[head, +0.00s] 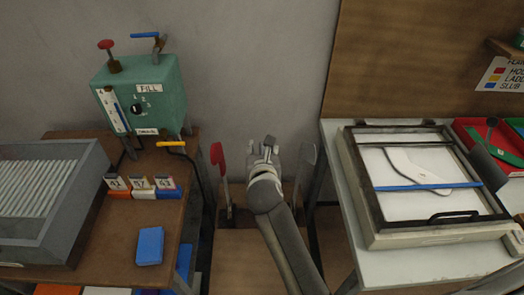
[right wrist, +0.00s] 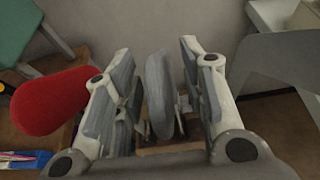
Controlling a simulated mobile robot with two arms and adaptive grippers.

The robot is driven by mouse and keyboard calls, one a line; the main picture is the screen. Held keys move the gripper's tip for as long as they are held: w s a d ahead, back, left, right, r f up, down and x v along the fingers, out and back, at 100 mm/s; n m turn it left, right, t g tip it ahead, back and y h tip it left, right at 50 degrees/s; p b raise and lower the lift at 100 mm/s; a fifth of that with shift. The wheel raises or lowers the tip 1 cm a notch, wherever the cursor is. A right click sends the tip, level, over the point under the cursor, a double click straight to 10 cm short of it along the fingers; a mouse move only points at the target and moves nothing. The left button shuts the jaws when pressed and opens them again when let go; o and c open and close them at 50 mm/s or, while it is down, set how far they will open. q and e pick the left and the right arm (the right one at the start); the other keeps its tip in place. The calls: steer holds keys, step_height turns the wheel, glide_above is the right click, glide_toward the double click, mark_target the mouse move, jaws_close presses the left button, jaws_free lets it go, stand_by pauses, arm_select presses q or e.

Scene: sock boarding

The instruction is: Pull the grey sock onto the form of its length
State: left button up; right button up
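My right gripper (head: 262,150) is in the middle of the head view, between a red upright form (head: 222,168) and a grey upright form (head: 306,165). In the right wrist view its fingers (right wrist: 160,95) are apart. A narrow grey upright piece (right wrist: 158,92) stands between them, with gaps on both sides; I cannot tell whether it is a bare form or one with the grey sock on it. The red form (right wrist: 50,101) is to the left there and the grey form (right wrist: 275,65) to the right. A pale sock-shaped outline (head: 405,168) lies on the framed white panel. My left gripper is not in view.
A green machine (head: 150,92) with levers stands at the back left. A grey ribbed crate (head: 75,210), numbered blocks (head: 142,188) and a blue block (head: 150,246) are on the left table. The framed panel (head: 450,238) and a red tray (head: 470,128) are on the right table.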

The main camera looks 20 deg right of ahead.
steer(key=shift+r, duration=0.2)
step_height(320, 180, up, 18)
steer(key=p, duration=1.2)
steer(key=shift+r, duration=0.15)
